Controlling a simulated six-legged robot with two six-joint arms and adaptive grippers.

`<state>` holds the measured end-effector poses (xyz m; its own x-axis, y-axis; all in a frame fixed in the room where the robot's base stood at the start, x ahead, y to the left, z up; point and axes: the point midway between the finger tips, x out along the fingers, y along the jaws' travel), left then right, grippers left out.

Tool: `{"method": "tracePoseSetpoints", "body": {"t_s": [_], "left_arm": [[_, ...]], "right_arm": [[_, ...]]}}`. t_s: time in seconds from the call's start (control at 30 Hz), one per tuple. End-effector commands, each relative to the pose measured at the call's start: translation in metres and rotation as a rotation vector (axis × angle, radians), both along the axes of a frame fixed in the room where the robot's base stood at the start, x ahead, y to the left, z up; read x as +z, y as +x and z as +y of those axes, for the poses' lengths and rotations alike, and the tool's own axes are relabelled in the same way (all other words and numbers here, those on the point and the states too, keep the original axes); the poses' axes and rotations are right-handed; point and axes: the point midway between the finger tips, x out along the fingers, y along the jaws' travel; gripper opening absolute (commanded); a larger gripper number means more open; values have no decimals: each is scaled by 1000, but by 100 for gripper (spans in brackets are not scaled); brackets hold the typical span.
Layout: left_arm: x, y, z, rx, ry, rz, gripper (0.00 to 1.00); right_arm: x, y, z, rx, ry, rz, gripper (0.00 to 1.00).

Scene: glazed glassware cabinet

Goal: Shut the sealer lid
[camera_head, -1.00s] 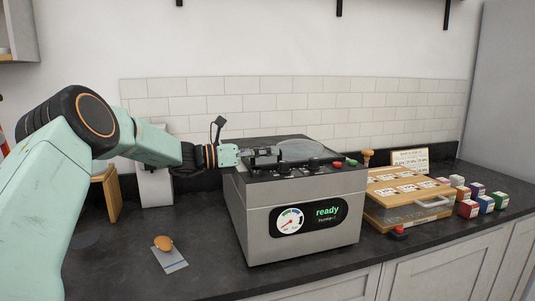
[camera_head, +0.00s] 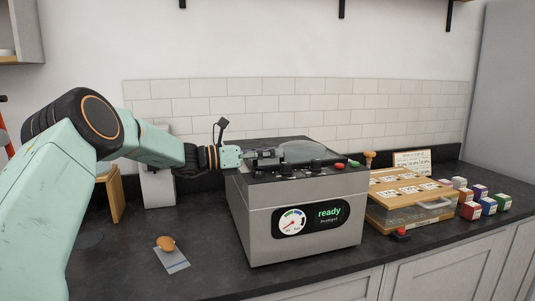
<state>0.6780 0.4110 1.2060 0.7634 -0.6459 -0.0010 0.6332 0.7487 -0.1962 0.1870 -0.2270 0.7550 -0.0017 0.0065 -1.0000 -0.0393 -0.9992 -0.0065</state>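The sealer (camera_head: 305,222) is a grey metal box on the dark counter. Its front panel has a dial and a display reading "ready". Its lid (camera_head: 305,152), dark with a clear domed window, lies low and looks flat over the top of the box; I cannot tell whether it is fully down. My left gripper (camera_head: 272,154) reaches in from the left over the lid's left part, close to or touching it. Its fingers are small and dark against the lid, so their opening is unclear. My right gripper is not in view.
To the right stand a wooden-topped case (camera_head: 408,190) with a handle and several small coloured boxes (camera_head: 487,205). The counter left of the sealer is mostly clear.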

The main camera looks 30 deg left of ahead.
Motion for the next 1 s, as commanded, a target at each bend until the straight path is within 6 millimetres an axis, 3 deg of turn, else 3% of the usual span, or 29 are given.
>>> {"method": "tracePoseSetpoints", "body": {"t_s": [0.17, 0.7, 1.0], "left_arm": [[1, -9, 9, 4, -4, -2, 36], [1, -80, 70, 2, -4, -4, 36], [-1, -91, 78, 0, -1, 1, 36]], "right_arm": [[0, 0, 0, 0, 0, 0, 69], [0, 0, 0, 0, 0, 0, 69], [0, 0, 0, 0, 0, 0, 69]]}}
